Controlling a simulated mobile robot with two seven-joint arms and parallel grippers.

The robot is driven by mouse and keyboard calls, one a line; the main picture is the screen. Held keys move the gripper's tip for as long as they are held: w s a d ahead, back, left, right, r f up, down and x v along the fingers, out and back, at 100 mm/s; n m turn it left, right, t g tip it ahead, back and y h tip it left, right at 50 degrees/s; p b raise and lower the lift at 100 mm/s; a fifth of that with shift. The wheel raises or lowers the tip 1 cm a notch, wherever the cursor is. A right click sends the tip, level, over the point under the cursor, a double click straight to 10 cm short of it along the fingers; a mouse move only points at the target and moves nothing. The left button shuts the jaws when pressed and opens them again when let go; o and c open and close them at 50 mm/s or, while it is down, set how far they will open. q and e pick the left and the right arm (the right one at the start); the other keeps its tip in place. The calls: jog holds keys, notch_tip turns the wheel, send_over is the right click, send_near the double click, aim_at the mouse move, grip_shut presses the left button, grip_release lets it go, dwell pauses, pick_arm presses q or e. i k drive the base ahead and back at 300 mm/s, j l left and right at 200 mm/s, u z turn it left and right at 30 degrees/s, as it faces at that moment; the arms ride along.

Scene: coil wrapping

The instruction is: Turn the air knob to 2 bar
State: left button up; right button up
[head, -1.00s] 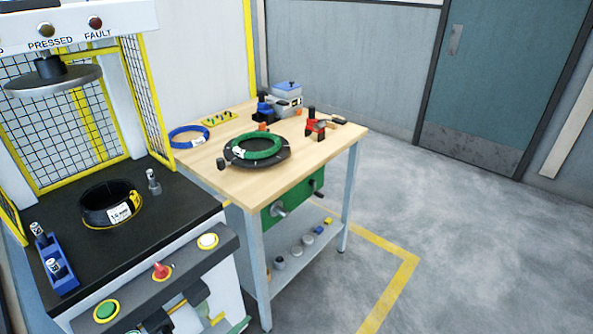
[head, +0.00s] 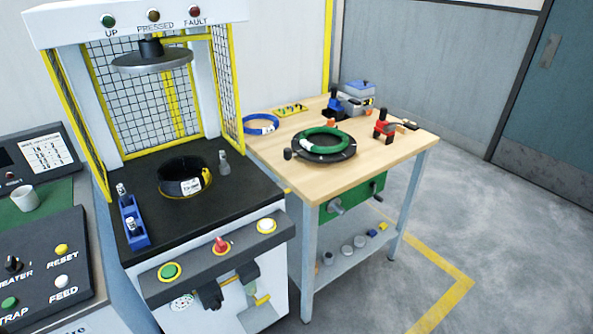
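The press (head: 262,232) stands in the middle left, with a black top and a front panel of buttons. Below the panel, on its front, is a small round white gauge (head: 183,301); its needle and numbers are too small to read. Just right of it is a black fitting (head: 210,297), which may be the air knob; I cannot tell its setting. Neither of my grippers is in view.
A wooden bench (head: 380,152) with a green coil (head: 322,141) stands at the right. A control console (head: 45,262) with a cup (head: 25,198) is at the left. Floor at the right is clear.

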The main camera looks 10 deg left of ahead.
aim_at(214, 303)
jog(key=u, duration=0.95)
